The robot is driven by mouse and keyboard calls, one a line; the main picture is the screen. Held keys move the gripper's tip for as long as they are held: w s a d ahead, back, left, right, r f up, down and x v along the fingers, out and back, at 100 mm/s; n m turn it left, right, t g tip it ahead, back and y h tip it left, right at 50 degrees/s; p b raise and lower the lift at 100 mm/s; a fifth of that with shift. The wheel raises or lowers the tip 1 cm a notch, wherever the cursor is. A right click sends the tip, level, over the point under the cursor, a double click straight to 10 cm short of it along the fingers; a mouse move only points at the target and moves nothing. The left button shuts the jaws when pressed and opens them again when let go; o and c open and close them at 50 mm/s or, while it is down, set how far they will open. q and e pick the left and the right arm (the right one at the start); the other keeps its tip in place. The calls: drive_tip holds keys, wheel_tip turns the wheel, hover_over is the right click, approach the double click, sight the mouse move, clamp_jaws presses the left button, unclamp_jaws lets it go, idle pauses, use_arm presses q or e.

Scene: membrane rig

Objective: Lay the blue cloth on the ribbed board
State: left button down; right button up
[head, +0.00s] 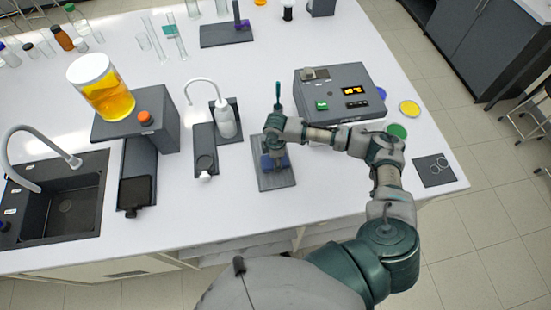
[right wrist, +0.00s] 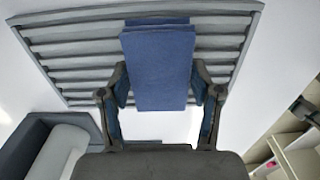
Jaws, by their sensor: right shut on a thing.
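The blue cloth (right wrist: 158,65) is a folded rectangular piece in the right wrist view, between the fingers of my right gripper (right wrist: 163,88). The gripper is shut on it. The ribbed board (right wrist: 75,62) is a grey slatted panel lying behind the cloth in that view. In the head view the ribbed board (head: 277,181) lies on the bench under my right gripper (head: 272,158), and a little of the blue cloth (head: 266,162) shows above it. I cannot tell whether the cloth touches the board. My left gripper is not in view.
A grey control box (head: 340,92) stands right of the board. A bottle (head: 224,122) on a dark stand and a slim dark holder (head: 204,150) stand to its left. A sink (head: 62,200) is at far left. The bench in front of the board is clear.

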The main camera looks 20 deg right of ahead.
drive_tip(key=o, duration=0.8)
drive_tip(key=shift+a, duration=0.15)
drive_tip(key=shift+c, duration=0.2)
drive_tip(key=shift+o, duration=1.2)
drive_tip(key=shift+a, duration=0.15)
drive_tip(key=shift+a+r, duration=0.1)
drive_tip(key=shift+a, duration=0.1)
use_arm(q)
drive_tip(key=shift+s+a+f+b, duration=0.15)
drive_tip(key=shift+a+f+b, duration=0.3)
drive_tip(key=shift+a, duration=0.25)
use_arm(e)
wheel_tip(320, 180, up, 12)
drive_tip(key=shift+d, duration=0.15)
drive_tip(key=shift+d, duration=0.2)
